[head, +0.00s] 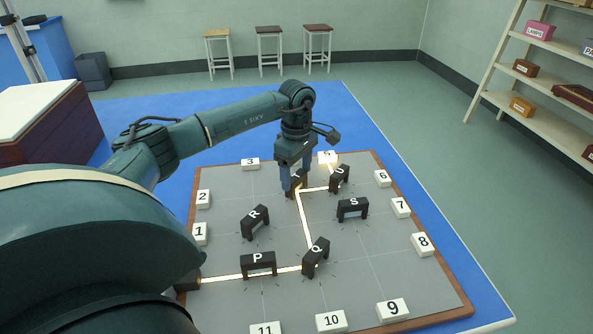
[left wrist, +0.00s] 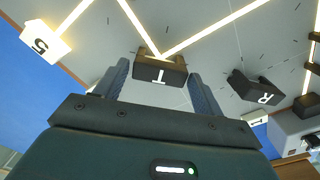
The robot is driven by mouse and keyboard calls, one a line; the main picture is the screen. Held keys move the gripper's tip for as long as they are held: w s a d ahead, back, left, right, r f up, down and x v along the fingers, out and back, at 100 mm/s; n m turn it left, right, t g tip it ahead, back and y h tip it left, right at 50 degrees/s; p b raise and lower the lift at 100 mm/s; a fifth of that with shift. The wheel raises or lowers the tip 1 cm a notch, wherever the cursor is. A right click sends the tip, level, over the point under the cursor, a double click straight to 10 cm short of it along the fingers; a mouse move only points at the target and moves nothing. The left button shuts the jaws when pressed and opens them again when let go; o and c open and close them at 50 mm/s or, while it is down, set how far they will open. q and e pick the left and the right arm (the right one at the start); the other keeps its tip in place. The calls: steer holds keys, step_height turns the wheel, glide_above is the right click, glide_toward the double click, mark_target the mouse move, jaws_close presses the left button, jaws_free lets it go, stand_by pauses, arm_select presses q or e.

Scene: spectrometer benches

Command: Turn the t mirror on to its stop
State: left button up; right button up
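The T mirror (left wrist: 160,72), a black block with a white letter T, stands on the grey board between my left gripper's fingers in the left wrist view. Small gaps show between it and both fingers. In the head view, my left gripper (head: 294,188) points down at the T mirror (head: 299,183) and partly hides it. A bright beam (head: 305,220) comes from the Q mirror (head: 316,257) to the T mirror, bends there and runs to the U mirror (head: 340,178). From the U mirror it reaches white block 5 (head: 327,157). My right gripper is out of view.
The R mirror (head: 255,221), S mirror (head: 352,208) and P mirror (head: 258,263) stand nearby on the board (head: 370,270). Numbered white blocks line its edges, such as block 8 (head: 422,244). Stools (head: 268,45) and a shelf (head: 545,100) stand farther off.

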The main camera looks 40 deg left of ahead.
mark_target(296, 175)
arm_select(q)
steer(key=shift+o, duration=1.2)
steer(key=shift+r, duration=0.1)
step_height(296, 175, up, 13)
